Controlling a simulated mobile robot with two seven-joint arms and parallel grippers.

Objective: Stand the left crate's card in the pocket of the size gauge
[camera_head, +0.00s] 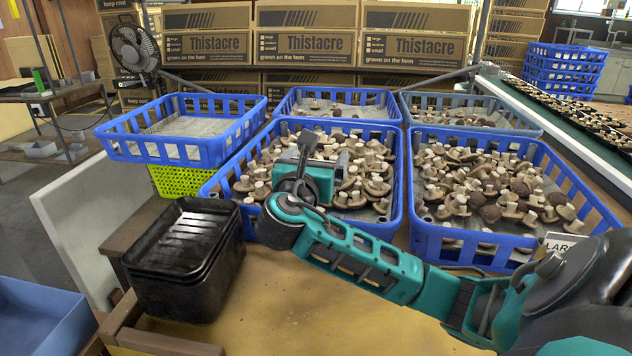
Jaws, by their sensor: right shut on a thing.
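The left crate of mushrooms (400,205) is blue and stands in the middle. My right arm crosses its front, and I see no card on the part of its front that shows. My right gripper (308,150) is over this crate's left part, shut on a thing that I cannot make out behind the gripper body. The right crate (450,250) is also blue and full of mushrooms. A white card (563,241) reading "LAR…" stands at its front right, partly covered by my arm. I cannot make out the size gauge or its pocket. My left gripper is out of view.
A stack of black trays (187,285) stands at the left of the wooden table (270,325). An empty blue crate (180,150) sits on a green one behind it. More blue crates (340,103) stand behind. The table's front middle is bare.

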